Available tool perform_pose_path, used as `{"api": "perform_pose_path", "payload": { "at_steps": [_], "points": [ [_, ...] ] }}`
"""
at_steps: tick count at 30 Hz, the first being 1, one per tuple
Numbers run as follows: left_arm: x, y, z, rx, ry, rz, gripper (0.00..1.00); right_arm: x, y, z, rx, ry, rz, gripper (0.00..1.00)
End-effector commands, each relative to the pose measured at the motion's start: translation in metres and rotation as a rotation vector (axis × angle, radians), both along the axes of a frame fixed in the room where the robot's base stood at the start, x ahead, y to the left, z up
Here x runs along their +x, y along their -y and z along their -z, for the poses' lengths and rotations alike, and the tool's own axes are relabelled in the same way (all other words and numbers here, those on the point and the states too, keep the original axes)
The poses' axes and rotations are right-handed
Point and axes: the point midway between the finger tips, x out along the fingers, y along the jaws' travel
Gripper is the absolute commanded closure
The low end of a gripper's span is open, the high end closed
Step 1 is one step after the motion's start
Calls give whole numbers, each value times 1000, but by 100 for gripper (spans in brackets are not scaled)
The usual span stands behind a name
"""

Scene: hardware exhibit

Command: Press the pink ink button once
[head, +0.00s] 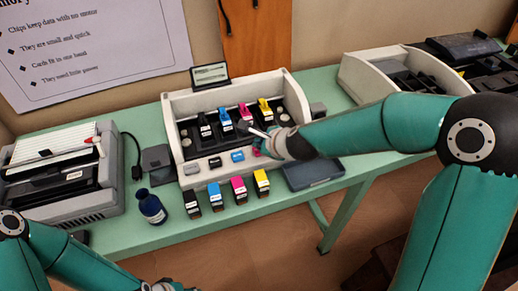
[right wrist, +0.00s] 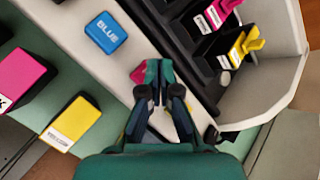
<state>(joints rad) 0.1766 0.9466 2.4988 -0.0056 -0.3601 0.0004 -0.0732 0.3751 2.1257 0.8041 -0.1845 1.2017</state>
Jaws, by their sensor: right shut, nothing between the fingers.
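The pink button (head: 256,152) is on the white front ledge of the printer-like unit (head: 174,118), right of the blue button (head: 237,156). My right gripper (head: 264,145) is shut and empty over that spot and hides part of the pink button. In the right wrist view, a pink edge of the button (right wrist: 138,73) shows beside the closed fingertips (right wrist: 153,72). I cannot tell whether they touch it. The blue button (right wrist: 104,33) is clear of the fingers. My left gripper (head: 168,286) is partly cut off at the bottom edge; its jaws are unclear.
Cartridges in black, blue, pink (head: 239,187) and yellow (head: 261,182) stand before the unit; more sit inside it. A dark blue bottle (head: 151,206) stands front left. A grey machine (head: 62,172) is at left, a white open unit (head: 366,75) at right.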

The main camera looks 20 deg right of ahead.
Motion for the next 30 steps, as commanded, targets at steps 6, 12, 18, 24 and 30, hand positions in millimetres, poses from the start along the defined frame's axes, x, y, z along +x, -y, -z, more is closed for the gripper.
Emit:
{"api": "perform_pose_path", "payload": {
  "at_steps": [6, 12, 18, 24, 30],
  "points": [
    [0, 0, 3, 0, 0, 0, 60, 0, 0, 3, 0, 0, 0, 100],
    [0, 0, 6, 0, 0, 0, 60, 0, 0, 5, 0, 0, 0, 100],
    [0, 0, 8, 0, 0, 0, 60, 0, 0, 8, 0, 0, 0, 100],
    [0, 0, 11, 0, 0, 0, 60, 0, 0, 10, 0, 0, 0, 100],
    [0, 0, 10, 0, 0, 0, 60, 0, 0, 10, 0, -1, -1, 100]
  ]
}}
